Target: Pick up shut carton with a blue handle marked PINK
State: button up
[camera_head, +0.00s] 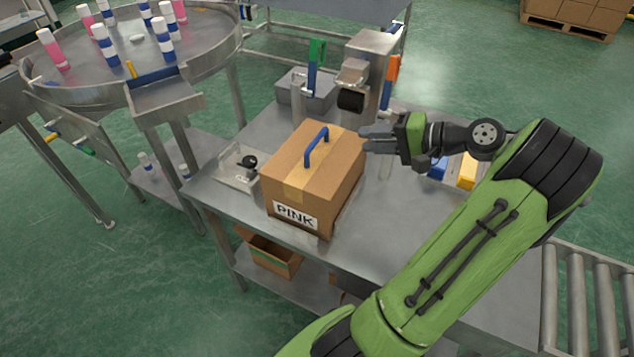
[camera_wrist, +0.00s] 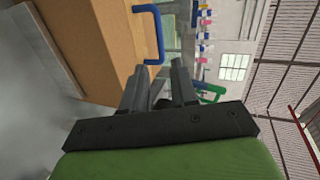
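A shut brown carton (camera_head: 325,180) with a PINK label on its front stands upright on the steel table (camera_head: 385,235). A blue handle (camera_head: 316,147) arches up from its taped top. My gripper (camera_head: 368,138) is at the right of the carton, near the upper right edge of its top, and the handle is apart from it. In the wrist view the carton (camera_wrist: 100,35) fills the upper left, and the blue handle (camera_wrist: 152,32) stands ahead of the fingers (camera_wrist: 162,72). The two fingers show a gap with nothing held between them. Whether a finger touches the carton is unclear.
A crimping machine (camera_head: 368,65) with green and orange levers stands behind the carton. A tray (camera_head: 240,170) with a black knob lies left of it. Blue and yellow items (camera_head: 467,172) sit under my arm. A round table (camera_head: 205,50) of bottles is at upper left.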

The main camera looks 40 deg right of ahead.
aim_at(319, 139)
jog(key=b+x, duration=0.6)
jog(key=x, duration=0.9)
jog(key=shift+w+a+f, duration=0.15)
jog(key=shift+f, duration=0.05)
jog(key=shift+r, duration=0.1)
grip_shut()
dwell(0.4)
jog(key=shift+r, duration=0.1)
